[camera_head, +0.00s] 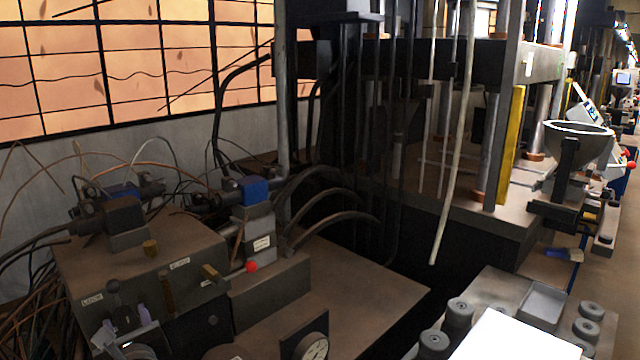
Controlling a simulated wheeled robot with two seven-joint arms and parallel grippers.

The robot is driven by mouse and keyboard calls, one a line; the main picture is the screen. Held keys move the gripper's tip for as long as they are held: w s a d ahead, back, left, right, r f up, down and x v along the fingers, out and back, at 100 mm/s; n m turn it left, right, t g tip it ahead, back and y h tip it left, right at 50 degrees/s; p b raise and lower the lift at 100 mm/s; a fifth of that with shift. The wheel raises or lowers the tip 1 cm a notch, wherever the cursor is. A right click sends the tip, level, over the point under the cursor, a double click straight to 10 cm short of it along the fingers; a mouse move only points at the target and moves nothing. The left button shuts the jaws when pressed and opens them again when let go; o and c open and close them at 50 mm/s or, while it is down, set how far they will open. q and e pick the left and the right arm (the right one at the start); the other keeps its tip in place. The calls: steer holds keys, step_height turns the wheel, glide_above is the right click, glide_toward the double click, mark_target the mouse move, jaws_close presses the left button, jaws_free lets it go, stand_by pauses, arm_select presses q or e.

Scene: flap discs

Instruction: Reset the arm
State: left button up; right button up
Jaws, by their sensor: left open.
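My left gripper (125,319) shows at the bottom left, in front of a brown hydraulic block (150,262). Its two fingers stand apart with nothing visible between them. The rest of the left arm is mostly cut off by the lower picture edge. My right gripper is not in view.
A press with dark columns and a yellow bar (512,145) fills the middle. Hoses and valves (252,190) crowd the left. A pressure gauge (313,347) is at the bottom. Grey round pieces (460,312) and a shallow tray (543,303) sit at lower right. A funnel (578,130) stands behind.

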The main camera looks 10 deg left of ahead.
arm_select(q)
steer(key=s+d+f+n+g+h, duration=0.3)
steer(key=d+f+n+h, duration=0.25)
steer(key=d+f, duration=0.45)
steer(key=s+d+f+n+g+h, duration=0.35)
steer(key=d+f+n, duration=0.35)
steer(key=d+f, duration=0.4)
steer(key=s+d+f+n+g+h, duration=0.35)
steer(key=d+f+n+h, duration=0.2)
steer(key=d+f, duration=0.45)
steer(key=s+d+f+n+g, duration=0.2)
steer(key=s+d+f+n, duration=0.1)
steer(key=s+f+n, duration=0.7)
steer(key=s+f, duration=0.3)
steer(key=f, duration=0.1)
steer(key=shift+s, duration=0.2)
steer(key=shift+d, duration=0.1)
